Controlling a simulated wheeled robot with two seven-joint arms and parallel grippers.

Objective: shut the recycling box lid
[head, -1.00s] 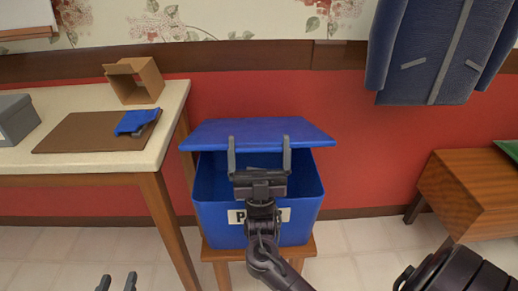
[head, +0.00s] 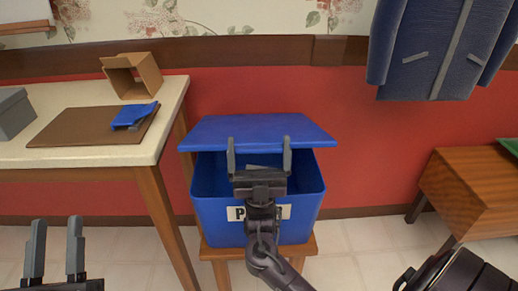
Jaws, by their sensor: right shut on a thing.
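The blue recycling box (head: 210,215) stands on a small wooden stool and has a white label on its front. Its blue lid (head: 205,133) is raised at the front, leaving a dark gap above the box's rim, with something grey inside. My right gripper (head: 259,155) is at the front edge of the lid, its fingers spread and reaching up over that edge. It is shut on the lid, though the exact contact is hard to see. My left gripper (head: 54,248) is at the lower left, open and empty, well away from the box.
A table (head: 150,152) on the left holds an open cardboard box (head: 148,70), a brown board (head: 70,134) with a blue item (head: 135,115), and a grey box (head: 14,115). A wooden bench (head: 480,180) stands right. A blue coat (head: 435,50) hangs on the wall.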

